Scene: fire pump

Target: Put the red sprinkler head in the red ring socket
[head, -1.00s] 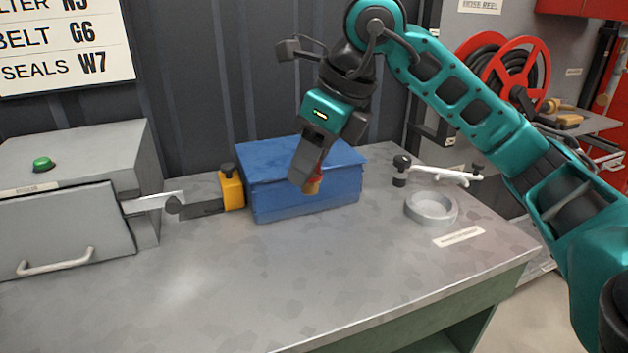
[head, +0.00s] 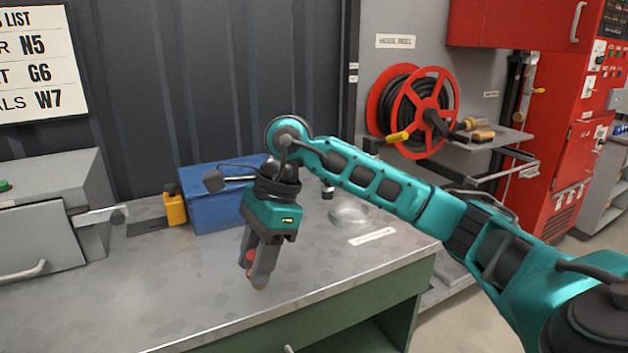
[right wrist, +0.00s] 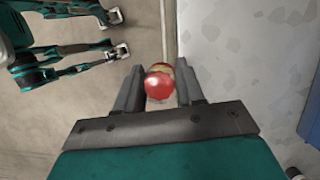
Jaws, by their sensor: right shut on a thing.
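My right gripper (head: 255,275) is shut on the red sprinkler head (head: 250,256) and holds it above the front part of the grey bench. Fingers partly cover the head in the head view. In the right wrist view, the rounded red sprinkler head (right wrist: 159,83), with a tan part behind it, sits between the fingers of the right gripper (right wrist: 160,88). I cannot make out a red ring socket in these views. My left gripper is not in view.
The grey bench (head: 190,290) has clear room at its front. A blue box (head: 207,210), a yellow block (head: 175,207) and a grey cabinet (head: 45,235) stand behind and left. A pale round dish (head: 349,214) lies behind my arm. A red hose reel (head: 412,108) stands farther right.

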